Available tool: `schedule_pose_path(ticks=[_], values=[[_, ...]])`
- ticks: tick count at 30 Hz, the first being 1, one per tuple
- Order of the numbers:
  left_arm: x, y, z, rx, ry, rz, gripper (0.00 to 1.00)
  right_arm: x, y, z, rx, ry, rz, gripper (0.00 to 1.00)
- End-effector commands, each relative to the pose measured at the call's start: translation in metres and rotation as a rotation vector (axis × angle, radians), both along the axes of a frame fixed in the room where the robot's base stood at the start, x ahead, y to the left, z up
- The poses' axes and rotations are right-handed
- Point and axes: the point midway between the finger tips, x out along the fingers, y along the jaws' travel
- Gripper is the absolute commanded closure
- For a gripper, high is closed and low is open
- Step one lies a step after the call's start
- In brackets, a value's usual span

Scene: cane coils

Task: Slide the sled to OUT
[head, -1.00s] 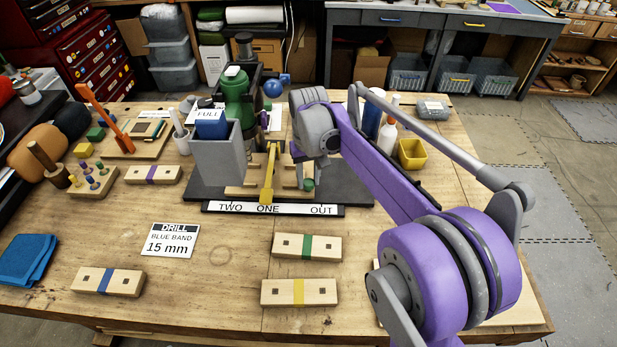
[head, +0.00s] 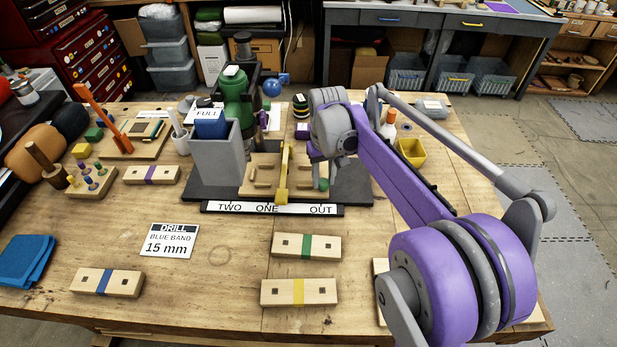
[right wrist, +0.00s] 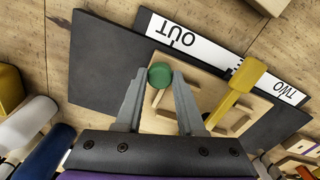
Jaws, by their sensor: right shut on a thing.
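The wooden sled (head: 262,172) sits on a dark base (head: 352,188) under the green drill press. The green knob (head: 323,185) is at the sled's right end. My right gripper (head: 322,173) is shut on this knob; the right wrist view shows the knob (right wrist: 160,75) between the two fingertips. My left gripper is not in view.
Blocks with green (head: 306,246) and yellow (head: 299,292) bands lie in front. A DRILL card (head: 170,241) reads blue band, 15 mm. A yellow tray (head: 411,151) stands to the right.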

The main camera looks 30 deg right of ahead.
Motion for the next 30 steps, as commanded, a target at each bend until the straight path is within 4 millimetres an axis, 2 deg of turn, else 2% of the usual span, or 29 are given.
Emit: schedule_pose_path(ticks=[1,3,9,14,23,24,28,30], values=[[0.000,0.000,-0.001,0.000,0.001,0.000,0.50,-0.009,-0.017,0.000,-0.004,0.000,-0.011,1.00],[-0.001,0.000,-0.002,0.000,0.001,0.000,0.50,-0.020,-0.035,0.000,-0.004,-0.001,-0.010,1.00],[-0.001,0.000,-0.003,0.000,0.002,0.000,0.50,-0.045,-0.075,0.000,-0.005,-0.002,-0.007,1.00],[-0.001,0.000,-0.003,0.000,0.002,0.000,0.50,-0.053,-0.087,0.000,-0.004,-0.002,-0.003,1.00],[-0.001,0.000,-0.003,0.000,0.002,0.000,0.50,-0.054,-0.089,0.001,-0.006,0.000,-0.002,1.00],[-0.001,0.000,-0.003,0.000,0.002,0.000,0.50,-0.054,-0.089,0.001,-0.006,0.000,-0.002,0.57],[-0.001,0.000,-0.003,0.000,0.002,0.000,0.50,-0.054,-0.089,0.001,-0.005,0.000,-0.002,0.33],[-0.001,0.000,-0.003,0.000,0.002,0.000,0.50,-0.054,-0.088,0.000,-0.004,0.000,-0.001,0.32]])
